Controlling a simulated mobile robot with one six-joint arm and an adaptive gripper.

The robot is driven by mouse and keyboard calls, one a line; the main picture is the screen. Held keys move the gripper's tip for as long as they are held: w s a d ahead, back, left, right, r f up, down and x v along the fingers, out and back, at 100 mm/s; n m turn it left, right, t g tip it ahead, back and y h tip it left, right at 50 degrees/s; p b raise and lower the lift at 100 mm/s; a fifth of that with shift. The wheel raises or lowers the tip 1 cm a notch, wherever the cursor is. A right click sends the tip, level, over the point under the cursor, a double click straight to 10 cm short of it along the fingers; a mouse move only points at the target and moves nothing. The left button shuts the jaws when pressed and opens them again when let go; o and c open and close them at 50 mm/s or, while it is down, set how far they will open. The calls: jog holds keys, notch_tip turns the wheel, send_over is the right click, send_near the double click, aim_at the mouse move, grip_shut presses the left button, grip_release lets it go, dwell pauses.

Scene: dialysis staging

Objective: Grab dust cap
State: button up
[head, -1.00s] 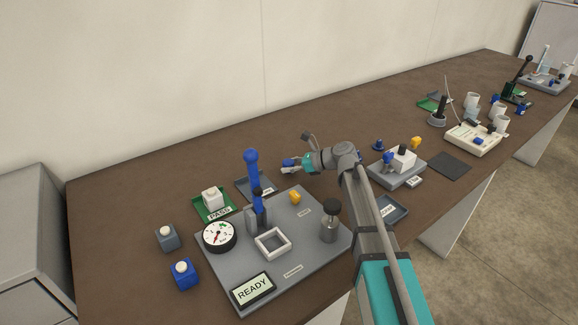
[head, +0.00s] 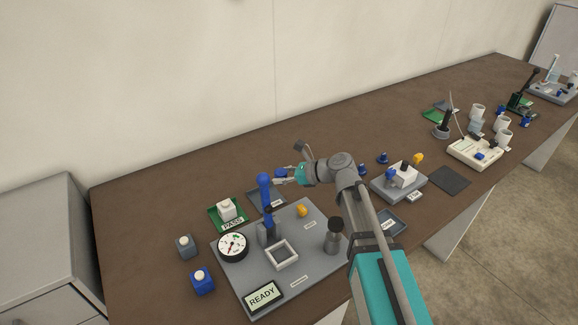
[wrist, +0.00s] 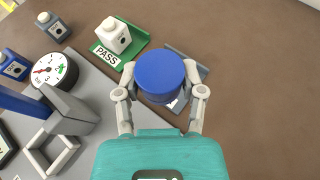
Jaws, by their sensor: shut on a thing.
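My gripper (wrist: 162,100) is shut on a round blue cap, the dust cap (wrist: 160,72), seen from above between the two fingers in the wrist view. In the head view the cap (head: 281,172) shows at the tips of my gripper (head: 283,178), at the back of the fixture plate. In the wrist picture the cap overlaps a grey tray (wrist: 201,75) and hides part of it and its label. The height of the cap over the tray is hard to tell.
A blue-handled lever (head: 264,190) stands close by on the grey fixture plate (head: 312,262), with a dial gauge (head: 233,247). A green PASS tray (head: 214,217) holds a white block left of the grey tray. Bare table lies behind.

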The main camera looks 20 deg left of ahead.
jog(key=shift+s+a+r+p, duration=0.2)
jog(key=shift+s+r, duration=0.15)
jog(key=shift+s, duration=0.35)
jog(key=shift+s+a+r+p, duration=0.1)
jog(key=shift+s+r+p, duration=0.15)
jog(key=shift+s, duration=0.45)
jog(key=shift+r, duration=0.1)
